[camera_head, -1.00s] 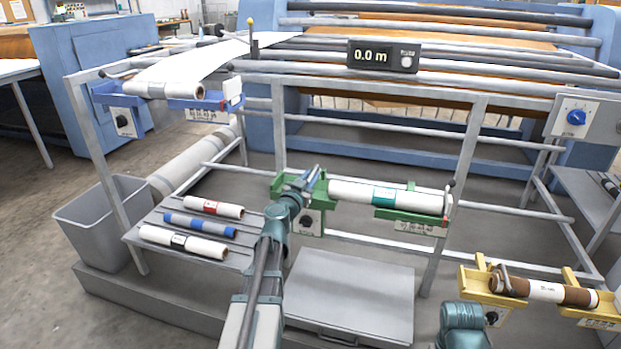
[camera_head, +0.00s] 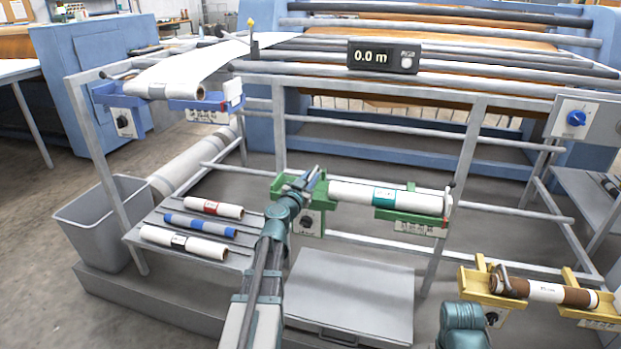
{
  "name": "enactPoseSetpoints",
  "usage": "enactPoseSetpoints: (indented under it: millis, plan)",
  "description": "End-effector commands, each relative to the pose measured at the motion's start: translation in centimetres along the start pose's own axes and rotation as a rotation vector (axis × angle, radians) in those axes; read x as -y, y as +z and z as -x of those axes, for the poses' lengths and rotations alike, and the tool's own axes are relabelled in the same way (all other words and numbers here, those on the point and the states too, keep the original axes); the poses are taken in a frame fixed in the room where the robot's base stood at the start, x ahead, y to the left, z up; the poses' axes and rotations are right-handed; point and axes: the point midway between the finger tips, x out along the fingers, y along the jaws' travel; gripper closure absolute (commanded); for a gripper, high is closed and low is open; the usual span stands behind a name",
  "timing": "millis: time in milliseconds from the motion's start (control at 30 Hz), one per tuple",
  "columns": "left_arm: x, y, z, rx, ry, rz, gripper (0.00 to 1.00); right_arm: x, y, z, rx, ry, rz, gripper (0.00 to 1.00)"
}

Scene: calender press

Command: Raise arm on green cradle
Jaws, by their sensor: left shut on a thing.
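The green cradle (camera_head: 410,216) is fixed to the front of the grey frame and bears a white roll (camera_head: 346,193) with a teal label band. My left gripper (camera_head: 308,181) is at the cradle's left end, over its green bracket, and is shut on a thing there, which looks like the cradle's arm. The gripper and wrist hide most of that arm, so its angle cannot be told. A dark knob plate (camera_head: 306,222) sits just below.
A blue cradle (camera_head: 180,101) with a white roll is at upper left. A yellow cradle (camera_head: 484,299) with a brown-ended roll is at lower right. A grey bin (camera_head: 100,222) stands left. A display (camera_head: 383,57) reads 0.0 m.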

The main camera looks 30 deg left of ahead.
Motion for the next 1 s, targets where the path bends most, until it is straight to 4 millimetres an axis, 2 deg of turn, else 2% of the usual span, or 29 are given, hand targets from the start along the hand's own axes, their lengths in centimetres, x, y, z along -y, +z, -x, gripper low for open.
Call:
enactPoseSetpoints:
  millis: [267,667,1000]
  plan:
    - [-0.2,-1.9,-0.5,0.084,0.032,0.007,1.0,-0.4,0.2,3.8,0.0,0.0,0.0,0.5]
    - [0.5,-4.5,-2.3,0.321,0.07,0.029,1.0,-1.1,0.7,11.5,0.0,0.0,0.0,0.5]
    - [1.2,-6.5,-4.9,0.588,0.112,0.057,1.0,-1.8,1.1,18.8,0.0,0.0,-0.001,0.5]
